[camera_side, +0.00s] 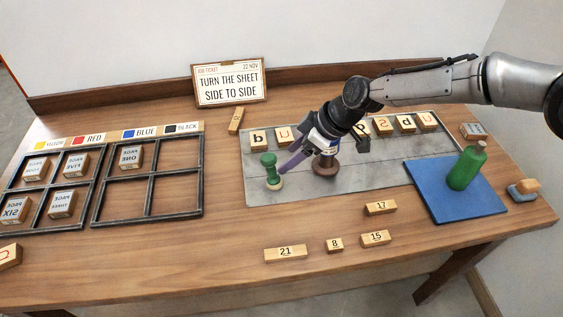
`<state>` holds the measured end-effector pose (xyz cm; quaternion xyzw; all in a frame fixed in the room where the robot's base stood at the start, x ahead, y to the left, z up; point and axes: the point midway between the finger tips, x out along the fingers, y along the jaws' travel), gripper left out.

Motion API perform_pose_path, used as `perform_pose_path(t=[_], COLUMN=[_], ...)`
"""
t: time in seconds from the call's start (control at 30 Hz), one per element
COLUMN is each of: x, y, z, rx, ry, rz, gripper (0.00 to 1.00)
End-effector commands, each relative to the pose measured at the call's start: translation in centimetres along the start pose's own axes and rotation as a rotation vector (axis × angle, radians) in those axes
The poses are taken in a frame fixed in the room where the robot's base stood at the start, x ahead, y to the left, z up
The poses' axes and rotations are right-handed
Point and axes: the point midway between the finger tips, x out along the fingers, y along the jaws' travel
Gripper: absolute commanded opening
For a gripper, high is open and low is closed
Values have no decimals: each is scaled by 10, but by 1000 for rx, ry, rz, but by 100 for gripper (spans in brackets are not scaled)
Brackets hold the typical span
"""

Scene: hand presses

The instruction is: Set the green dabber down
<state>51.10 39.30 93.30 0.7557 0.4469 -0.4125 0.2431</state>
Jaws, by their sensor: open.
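The green dabber (269,163) stands upright on the grey sheet (350,182) near its left edge, with a pale round foot at its bottom. My gripper (284,170) reaches down from the upper right, tilted, and its purple fingers end right beside the dabber. The gripper is open; I cannot tell whether a finger touches the dabber. A brown round-based press (326,168) stands on the sheet just right of the fingers, its top partly hidden by my gripper.
Lettered blocks (258,140) line the sheet's back edge. A green bottle (466,167) stands on a blue mat (432,184) at right. Black divided frames (148,177) hold blocks at left. Numbered wooden blocks (285,253) lie in front. A sign (229,84) stands behind.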

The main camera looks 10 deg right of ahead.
Motion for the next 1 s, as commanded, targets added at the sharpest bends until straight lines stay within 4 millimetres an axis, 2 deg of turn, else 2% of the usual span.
perform_pose_path(t=[0.13, 0.43, 0.53, 0.57, 0.67, 0.77, 0.8, 1.0], x=[-10, -14, -34, -44, -92, -151, -174, -275], y=[0, 1, 6, 8, 18, 24, 25, 14], z=[1, 1, 2, 4, 14, 35, 46, 108], rx=[1, 3, 23, 34, 92, 171, 205, 371], ry=[-1, -1, 0, -1, -3, -11, -16, -36], rz=[0, 1, 12, 18, 47, 85, 101, 192], gripper=[72, 72, 72, 72, 72, 72, 72, 72])
